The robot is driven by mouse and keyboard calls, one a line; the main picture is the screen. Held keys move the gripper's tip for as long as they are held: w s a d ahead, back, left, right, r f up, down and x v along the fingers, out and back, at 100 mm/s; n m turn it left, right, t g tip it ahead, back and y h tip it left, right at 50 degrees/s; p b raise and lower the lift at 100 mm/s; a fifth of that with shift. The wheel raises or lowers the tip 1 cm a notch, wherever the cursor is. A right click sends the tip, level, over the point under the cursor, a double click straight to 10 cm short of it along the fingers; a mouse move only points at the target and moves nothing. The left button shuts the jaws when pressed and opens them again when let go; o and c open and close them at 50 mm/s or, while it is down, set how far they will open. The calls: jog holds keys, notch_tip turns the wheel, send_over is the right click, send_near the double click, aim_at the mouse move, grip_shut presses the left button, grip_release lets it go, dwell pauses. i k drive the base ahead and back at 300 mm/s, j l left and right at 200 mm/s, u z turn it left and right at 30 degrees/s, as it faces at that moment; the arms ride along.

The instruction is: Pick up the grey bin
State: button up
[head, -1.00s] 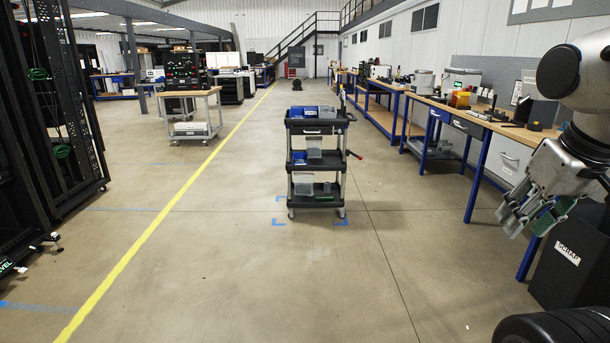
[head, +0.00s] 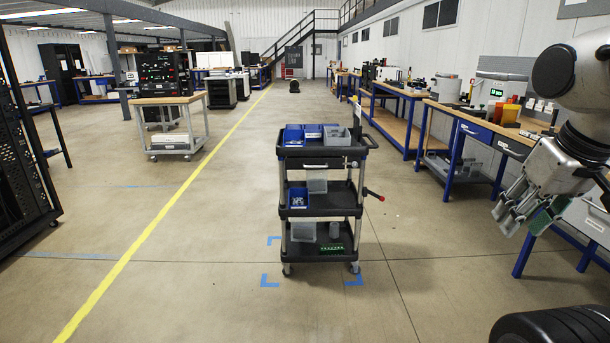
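A black cart (head: 322,165) with three shelves stands ahead, apart from me. A grey bin (head: 337,137) sits on its top shelf at the right, beside blue bins (head: 303,135). Another grey bin (head: 317,184) shows below the top shelf, next to a blue bin (head: 298,198) on the middle shelf. More grey bins, one wide (head: 303,231) and one small (head: 335,229), are on the bottom shelf. Which grey bin is meant cannot be told. My gripper (head: 525,220) is at the right edge of the view, far from the cart; its fingers look apart and empty.
Workbenches (head: 480,125) line the right side. A wooden-topped trolley (head: 168,101) stands at the left back, and a dark rack (head: 25,160) is at the left edge. The floor before the cart is clear.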

aim_at(334, 136)
jog(key=i+j, duration=0.1)
jog(key=i, duration=1)
jog(key=i+j, duration=0.1)
jog(key=i, duration=0.95)
jog(key=i+j, duration=0.1)
jog(key=i, duration=1)
